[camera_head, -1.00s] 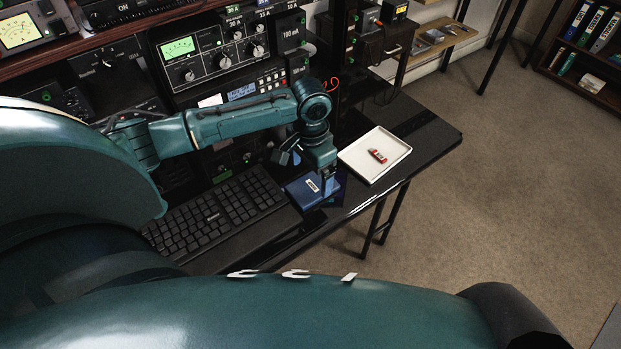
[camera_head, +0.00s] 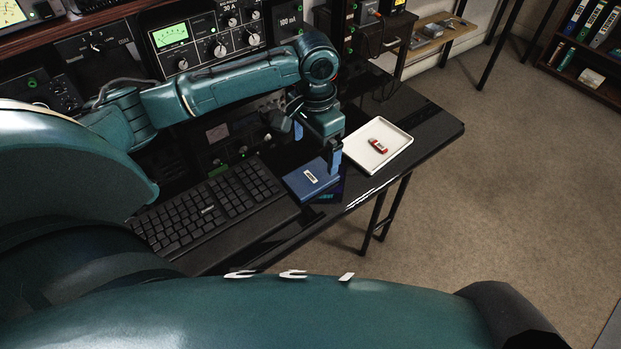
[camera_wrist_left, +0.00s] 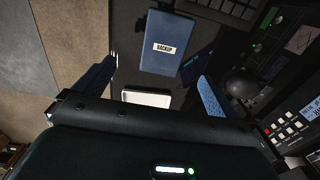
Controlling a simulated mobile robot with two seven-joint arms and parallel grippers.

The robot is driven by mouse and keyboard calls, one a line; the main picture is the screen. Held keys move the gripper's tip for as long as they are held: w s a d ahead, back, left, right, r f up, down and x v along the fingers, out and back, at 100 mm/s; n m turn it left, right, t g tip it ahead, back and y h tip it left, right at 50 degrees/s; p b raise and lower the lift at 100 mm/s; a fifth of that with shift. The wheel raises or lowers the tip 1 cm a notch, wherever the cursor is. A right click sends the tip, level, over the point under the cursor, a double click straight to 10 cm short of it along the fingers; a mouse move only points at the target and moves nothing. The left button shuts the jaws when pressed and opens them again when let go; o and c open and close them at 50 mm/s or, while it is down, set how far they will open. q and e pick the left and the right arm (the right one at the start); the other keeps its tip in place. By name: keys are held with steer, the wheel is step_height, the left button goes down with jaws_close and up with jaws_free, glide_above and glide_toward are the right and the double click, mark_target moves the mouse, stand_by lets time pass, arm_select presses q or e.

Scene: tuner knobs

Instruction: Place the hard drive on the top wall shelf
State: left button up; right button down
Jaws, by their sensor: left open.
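The hard drive is a blue box (camera_head: 308,180) with a white label. It lies on the dark desk to the right of the keyboard. In the left wrist view the drive (camera_wrist_left: 167,45) reads "BACKUP" and lies beyond the fingers, in the span between them. My left gripper (camera_head: 317,146) is open and empty, just above and behind the drive. Its two blue fingers stand wide apart in the left wrist view (camera_wrist_left: 155,82). My right gripper is not in view. I cannot tell which shelf is the top wall shelf.
A white tray (camera_head: 392,160) with a red USB stick (camera_head: 378,146) lies right of the drive. A black keyboard (camera_head: 205,210) lies left. A dark booklet (camera_head: 331,191) lies partly under the drive. Instruments line the back. A wooden shelf (camera_head: 432,42) holds small items at the back right.

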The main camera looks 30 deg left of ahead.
mark_target(312, 176)
arm_select(q)
step_height(312, 176, down, 4)
steer(key=shift+r, duration=0.15)
steer(key=shift+w+a+f+b, duration=0.1)
steer(key=shift+a+f+b, duration=0.15)
steer(key=shift+f, duration=1.1)
steer(key=shift+a+f+b, duration=0.15)
steer(key=shift+f+b, duration=0.05)
steer(key=shift+f, duration=1.15)
steer(key=shift+c, duration=0.2)
steer(key=shift+r, duration=0.1)
steer(key=c, duration=1.2)
